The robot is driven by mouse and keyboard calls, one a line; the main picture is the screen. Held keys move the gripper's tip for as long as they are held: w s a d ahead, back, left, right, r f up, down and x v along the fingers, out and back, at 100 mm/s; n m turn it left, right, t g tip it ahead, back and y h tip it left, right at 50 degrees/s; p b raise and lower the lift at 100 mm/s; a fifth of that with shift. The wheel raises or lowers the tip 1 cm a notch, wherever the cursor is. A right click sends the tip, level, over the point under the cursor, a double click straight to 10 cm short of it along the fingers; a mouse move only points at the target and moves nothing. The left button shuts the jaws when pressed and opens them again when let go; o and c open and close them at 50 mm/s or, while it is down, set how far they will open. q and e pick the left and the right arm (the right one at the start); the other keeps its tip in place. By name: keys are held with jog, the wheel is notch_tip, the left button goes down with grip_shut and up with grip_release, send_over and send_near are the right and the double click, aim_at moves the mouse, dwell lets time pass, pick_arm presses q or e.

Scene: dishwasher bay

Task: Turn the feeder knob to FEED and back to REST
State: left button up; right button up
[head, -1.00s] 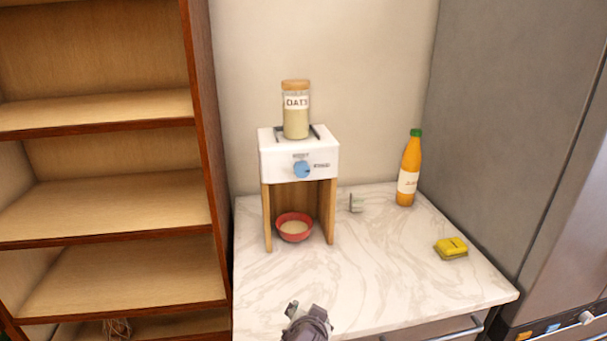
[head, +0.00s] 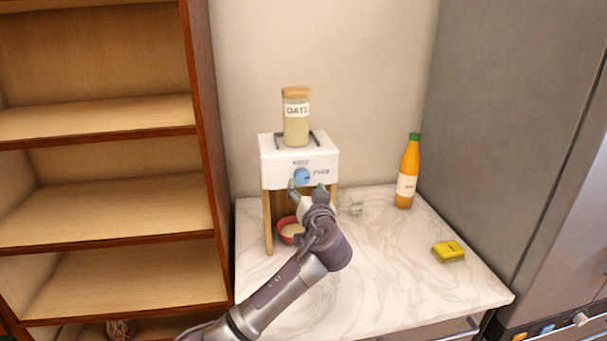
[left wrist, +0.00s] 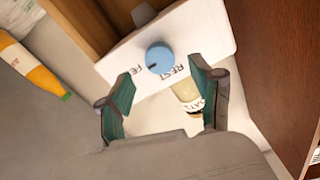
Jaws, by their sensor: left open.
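The blue feeder knob (head: 301,176) is on the front of the white feeder (head: 275,145). In the left wrist view the knob (left wrist: 159,57) sits between REST and a partly hidden label starting "FE". A dark mark shows on its lower left; I cannot tell its exact setting. My left gripper (head: 307,190) is open just in front of the knob. In the left wrist view its fingers (left wrist: 163,75) stand apart, one on each side of the knob, with no clear contact. My right gripper is out of view.
An oats jar (head: 296,122) stands on the feeder. A red bowl (head: 284,232), partly hidden by my arm, is below. An orange bottle (head: 407,175) and yellow sponge (head: 449,252) are at the right of the counter (head: 410,290). An open shelf (head: 110,200) stands left.

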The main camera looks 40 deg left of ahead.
aim_at(303, 178)
pick_arm(q)
jog(key=shift+p+x, duration=0.6)
jog(key=shift+x, duration=1.7)
